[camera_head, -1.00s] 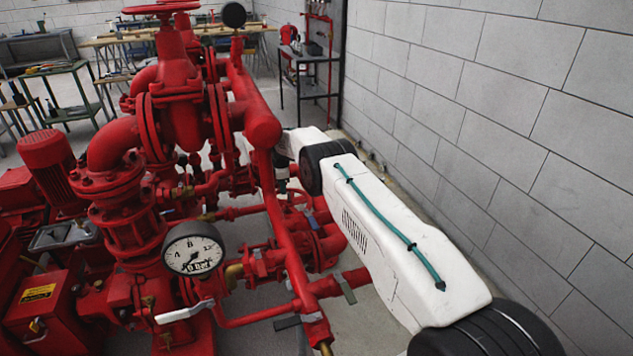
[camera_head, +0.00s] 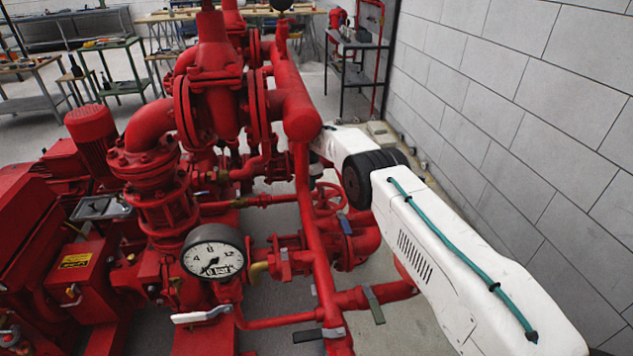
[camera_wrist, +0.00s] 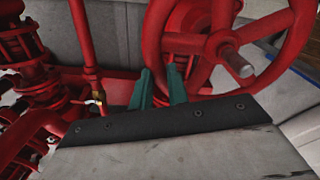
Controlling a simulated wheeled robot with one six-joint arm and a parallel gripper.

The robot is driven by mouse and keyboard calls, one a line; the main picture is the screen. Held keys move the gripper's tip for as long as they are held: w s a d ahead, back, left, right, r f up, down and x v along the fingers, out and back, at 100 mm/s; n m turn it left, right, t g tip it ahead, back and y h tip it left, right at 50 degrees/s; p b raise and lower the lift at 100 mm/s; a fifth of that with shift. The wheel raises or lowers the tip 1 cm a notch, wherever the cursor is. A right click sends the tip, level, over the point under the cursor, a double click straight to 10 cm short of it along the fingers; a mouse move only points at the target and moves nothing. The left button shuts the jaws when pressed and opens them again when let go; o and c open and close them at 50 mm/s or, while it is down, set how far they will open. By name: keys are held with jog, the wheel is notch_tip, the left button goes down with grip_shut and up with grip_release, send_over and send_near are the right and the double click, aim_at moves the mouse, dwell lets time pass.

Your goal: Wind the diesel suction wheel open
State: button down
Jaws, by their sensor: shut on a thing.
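A red handwheel (camera_wrist: 287,75) fills the upper right of the wrist view, with spokes and a grey stem end (camera_wrist: 234,62) at its hub. My gripper (camera_wrist: 161,76) has two green fingers at the lower left of this wheel, shut on its red rim. The exact contact is partly hidden. In the head view my white arm reaches in from the right, and my gripper is hidden behind the red pipework. A small red handwheel (camera_head: 328,199) shows low among the pipes there; I cannot tell if it is the held one.
A pressure gauge (camera_head: 213,252) and a thick red pipe (camera_head: 318,235) stand in front of the arm's far end. A grey block wall (camera_head: 545,110) runs close along the right. Benches and a shelf stand at the back.

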jog(key=shift+a+r, duration=0.1)
jog(key=shift+a, duration=0.3)
